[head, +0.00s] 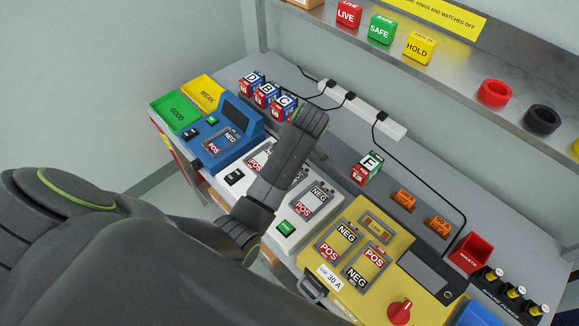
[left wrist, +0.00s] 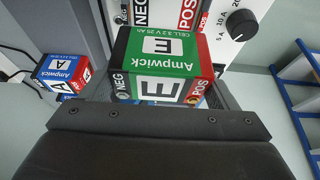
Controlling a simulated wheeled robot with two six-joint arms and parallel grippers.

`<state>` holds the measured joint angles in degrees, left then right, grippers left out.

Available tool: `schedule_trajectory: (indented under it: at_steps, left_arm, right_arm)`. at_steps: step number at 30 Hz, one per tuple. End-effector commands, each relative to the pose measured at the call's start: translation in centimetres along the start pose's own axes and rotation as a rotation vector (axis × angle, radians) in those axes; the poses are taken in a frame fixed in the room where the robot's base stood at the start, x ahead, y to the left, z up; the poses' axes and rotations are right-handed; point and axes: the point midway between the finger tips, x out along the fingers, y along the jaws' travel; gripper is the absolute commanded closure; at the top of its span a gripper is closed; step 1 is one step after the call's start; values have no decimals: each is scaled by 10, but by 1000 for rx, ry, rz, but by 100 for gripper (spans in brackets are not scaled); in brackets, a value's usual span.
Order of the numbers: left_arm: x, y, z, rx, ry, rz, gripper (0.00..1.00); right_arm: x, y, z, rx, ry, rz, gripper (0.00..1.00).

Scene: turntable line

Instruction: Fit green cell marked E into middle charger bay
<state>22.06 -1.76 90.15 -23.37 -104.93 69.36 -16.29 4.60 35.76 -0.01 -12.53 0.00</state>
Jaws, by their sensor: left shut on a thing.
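The green cell marked E (left wrist: 160,70) fills the middle of the left wrist view, with a black NEG end on the left and a red POS end on the right. My left gripper (left wrist: 160,100) is shut on it; the fingertips are mostly hidden. Beyond it is a white charger (left wrist: 225,50) with NEG and POS bay labels, the cell covering part of it. In the head view the white charger (head: 283,243) is between a blue and a yellow one, partly covered by my left arm, which also hides the gripper and held cell. My right gripper is not in view.
A similar green cell (head: 367,170), its letter hard to read, stands behind the chargers. Blue cells D, B and C (head: 287,108) stand at the back left; blue cell A (left wrist: 62,72) shows in the wrist view. The yellow charger (head: 385,240) and a red waste bin (head: 473,252) are at right.

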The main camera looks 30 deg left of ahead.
Motion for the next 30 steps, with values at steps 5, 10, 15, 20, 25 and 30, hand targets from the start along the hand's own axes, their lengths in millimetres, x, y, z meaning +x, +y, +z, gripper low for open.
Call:
schedule_trajectory:
  at_steps: [5, 10, 15, 20, 25, 30]
  left_arm:
    - [21, 1, 9, 1, 1, 2, 60]
    - [34, 1, 14, 1, 1, 1, 60]
    - [54, 1, 23, 1, 1, 2, 60]
    - [64, 1, 27, 0, 1, 4, 60]
    - [65, 1, 27, 0, 1, 5, 60]
    - [67, 0, 28, 1, 0, 2, 17]
  right_arm:
    - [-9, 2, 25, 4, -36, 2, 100]
    - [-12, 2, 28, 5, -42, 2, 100]
    - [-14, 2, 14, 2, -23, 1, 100]
    - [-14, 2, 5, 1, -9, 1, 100]
    - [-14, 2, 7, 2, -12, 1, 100]
    - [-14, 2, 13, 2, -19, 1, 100]
